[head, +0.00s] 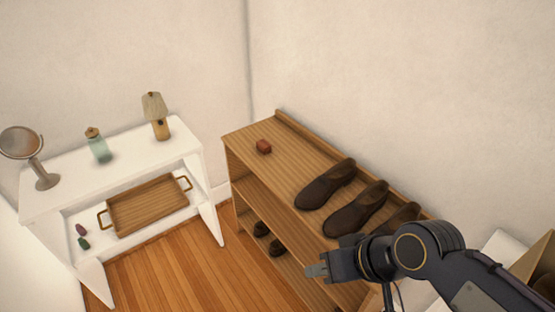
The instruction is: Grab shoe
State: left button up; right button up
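Several dark brown shoes lie in a row on top of a wooden shoe rack (290,162). The farthest shoe (325,187) and the middle shoe (357,209) show whole or nearly so. A nearer shoe (402,217) is partly hidden behind my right arm. My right gripper (318,271) is in front of the rack's near side, pointing left, apart from the shoes in the picture. Its fingers are too small and edge-on to tell whether they are open. My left gripper is not in view.
A small red-brown block (264,147) sits on the rack top's far end. Small dark shoes (268,240) stand on a lower shelf. Floor between is clear.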

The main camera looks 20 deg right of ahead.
aim_at(313, 197)
jog(key=i+j+z, duration=0.15)
jog(key=i, duration=0.4)
jog(key=i+j+z, duration=0.15)
jog(key=i, duration=0.45)
jog(key=i+j+z, duration=0.1)
jog(key=i+z, duration=0.3)
jog(key=i+j+z, duration=0.15)
jog(key=z, duration=0.25)
jog(key=i+j+z, duration=0.25)
jog(key=z, duration=0.15)
jog(key=i+j+z, duration=0.2)
jog(key=j+z, duration=0.25)
jog(key=l, duration=0.1)
